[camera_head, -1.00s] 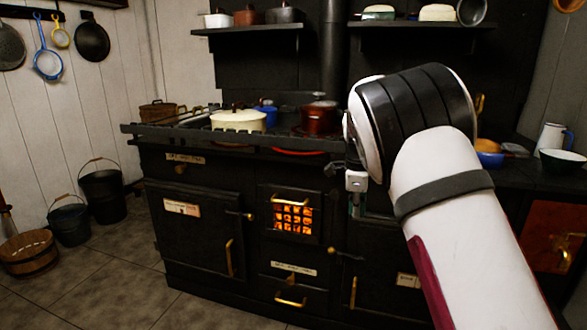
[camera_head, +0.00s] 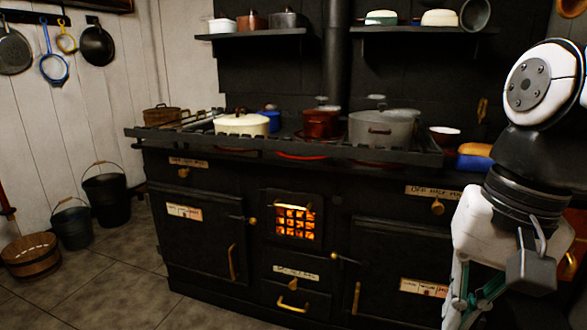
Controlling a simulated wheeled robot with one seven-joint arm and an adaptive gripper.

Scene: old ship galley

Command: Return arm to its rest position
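My arm (camera_head: 545,85) stands at the right edge of the view, its white and black joints bent so that the end hangs downward. My gripper (camera_head: 478,295) is at the lower right, in front of the right part of the black stove (camera_head: 210,215). Its fingertips run out of the bottom of the picture, so whether it is open or shut does not show. No held object is visible in the part of it that I see.
On the stove top stand a cream pot (camera_head: 241,124), a dark red pot (camera_head: 322,123) and a large grey pot (camera_head: 383,128). A fire glows behind the grate (camera_head: 296,221). Buckets (camera_head: 107,194) and a wooden tub (camera_head: 32,257) stand on the floor at left.

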